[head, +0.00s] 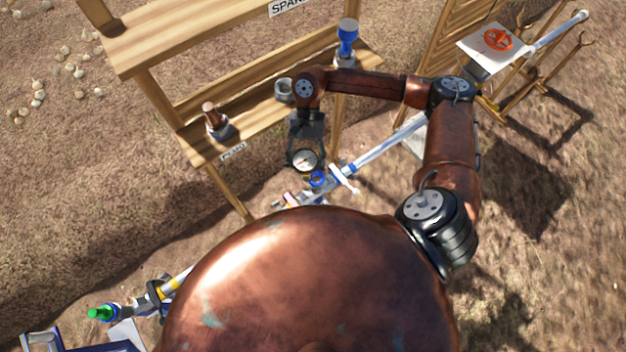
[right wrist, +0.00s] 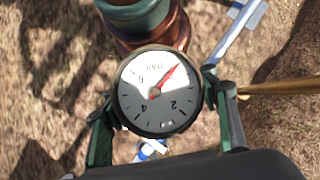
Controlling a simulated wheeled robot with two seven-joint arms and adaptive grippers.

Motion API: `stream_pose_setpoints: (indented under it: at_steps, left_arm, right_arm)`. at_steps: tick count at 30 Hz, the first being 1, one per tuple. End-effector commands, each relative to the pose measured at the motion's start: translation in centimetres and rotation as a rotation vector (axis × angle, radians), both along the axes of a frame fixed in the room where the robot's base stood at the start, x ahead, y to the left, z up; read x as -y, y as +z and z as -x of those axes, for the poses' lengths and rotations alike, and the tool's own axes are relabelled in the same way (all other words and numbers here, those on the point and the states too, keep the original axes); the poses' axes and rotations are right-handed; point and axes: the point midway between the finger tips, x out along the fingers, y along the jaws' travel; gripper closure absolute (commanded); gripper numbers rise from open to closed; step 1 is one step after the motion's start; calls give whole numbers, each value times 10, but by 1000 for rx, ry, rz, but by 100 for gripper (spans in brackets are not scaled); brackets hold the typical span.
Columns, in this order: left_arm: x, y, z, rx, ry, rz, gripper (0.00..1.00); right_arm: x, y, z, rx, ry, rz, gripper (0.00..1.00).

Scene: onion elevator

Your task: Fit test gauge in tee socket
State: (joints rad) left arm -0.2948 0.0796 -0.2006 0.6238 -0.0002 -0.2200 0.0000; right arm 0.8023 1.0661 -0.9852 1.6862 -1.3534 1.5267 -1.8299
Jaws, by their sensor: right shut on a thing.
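My right gripper (head: 306,152) is shut on the test gauge (head: 304,161), which has a white round dial, a dark rim and a red needle. In the right wrist view the gauge (right wrist: 152,92) sits between the two green-grey fingers, its dial facing the camera. Its stem is hidden behind the dial. A blue fitting on the pipe (head: 318,180), which looks like the tee, lies just below and right of the gauge in the head view. Blue and white parts (right wrist: 150,150) show below the dial in the right wrist view. I cannot tell whether gauge and socket touch. My left gripper is not in view.
A wooden shelf rack (head: 255,122) stands behind, holding a brown fitting (head: 213,117), a grey ring (head: 284,88) and a blue-topped part (head: 347,38). A grey pipe (head: 385,147) runs up right. A green-capped fitting (head: 102,313) is at lower left. Sandy ground surrounds them.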

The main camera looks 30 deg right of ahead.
Motion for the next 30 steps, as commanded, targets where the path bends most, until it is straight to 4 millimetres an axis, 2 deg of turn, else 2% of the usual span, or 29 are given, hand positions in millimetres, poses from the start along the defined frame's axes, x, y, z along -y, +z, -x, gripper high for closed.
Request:
stream_pose_setpoints:
  at_steps: [1,6,9,13,18,23,30]
  left_arm:
    - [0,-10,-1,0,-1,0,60]
    - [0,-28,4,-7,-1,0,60]
    - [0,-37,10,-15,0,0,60]
    - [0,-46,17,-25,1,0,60]
    - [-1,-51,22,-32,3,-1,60]
    - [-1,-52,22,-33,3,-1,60]
    - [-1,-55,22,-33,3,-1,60]
  right_arm:
    - [-1,-21,10,-6,-109,-2,100]
    - [-10,-58,28,2,-507,5,100]
    - [-14,-71,38,6,-729,8,100]
    - [-18,-76,46,11,-936,11,100]
    - [-22,-77,52,13,-1086,14,100]
    - [-19,-79,49,14,-1138,20,100]
    - [12,-101,12,12,-1147,22,100]
